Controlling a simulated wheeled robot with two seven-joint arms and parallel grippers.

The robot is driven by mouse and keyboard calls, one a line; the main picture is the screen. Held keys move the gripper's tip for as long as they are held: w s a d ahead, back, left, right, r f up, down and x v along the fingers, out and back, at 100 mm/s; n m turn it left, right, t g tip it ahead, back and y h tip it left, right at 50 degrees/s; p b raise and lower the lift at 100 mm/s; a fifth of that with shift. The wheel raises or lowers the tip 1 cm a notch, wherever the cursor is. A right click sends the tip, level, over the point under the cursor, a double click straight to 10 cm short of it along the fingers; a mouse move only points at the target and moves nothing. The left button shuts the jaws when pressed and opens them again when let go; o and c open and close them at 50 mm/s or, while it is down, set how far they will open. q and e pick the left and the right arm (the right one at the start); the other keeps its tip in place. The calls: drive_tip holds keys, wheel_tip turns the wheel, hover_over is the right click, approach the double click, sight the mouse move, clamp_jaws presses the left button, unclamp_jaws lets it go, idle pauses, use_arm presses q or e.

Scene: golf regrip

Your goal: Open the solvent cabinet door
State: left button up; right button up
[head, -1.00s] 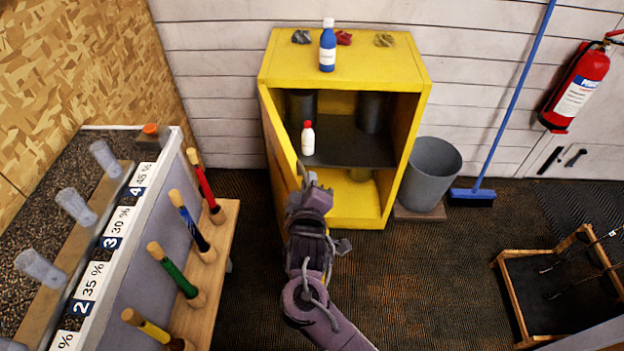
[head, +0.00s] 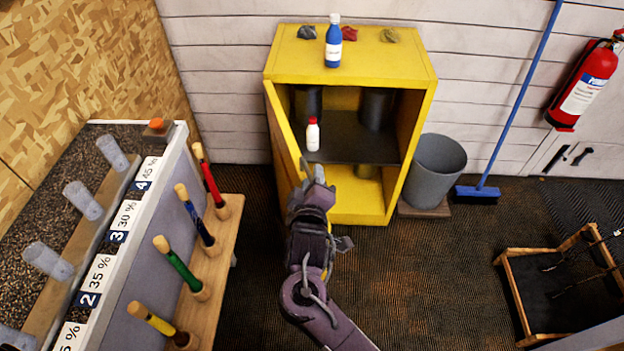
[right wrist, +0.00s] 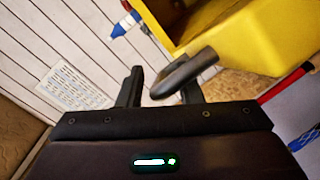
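The yellow solvent cabinet (head: 345,65) stands against the back wall. Its door (head: 282,135) is hinged on the left and stands swung out towards me, so the shelves show. My right gripper (head: 317,177) is at the door's free edge, in front of the opening. In the right wrist view its two fingers (right wrist: 160,90) are apart. The grey door handle (right wrist: 185,73) reaches in between them, close to the right finger, with a gap to the left finger. The yellow door also shows there. My left gripper is not in view.
A blue bottle (head: 333,42) and crumpled rags stand on top of the cabinet; a white bottle (head: 313,134) with red cap is inside. A grey bin (head: 433,175) is on the right. A bench (head: 120,240) with upright grips is on the left.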

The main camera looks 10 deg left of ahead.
drive_tip(key=v, duration=0.7)
drive_tip(key=shift+s+b, duration=0.3)
drive_tip(key=shift+c, duration=0.3)
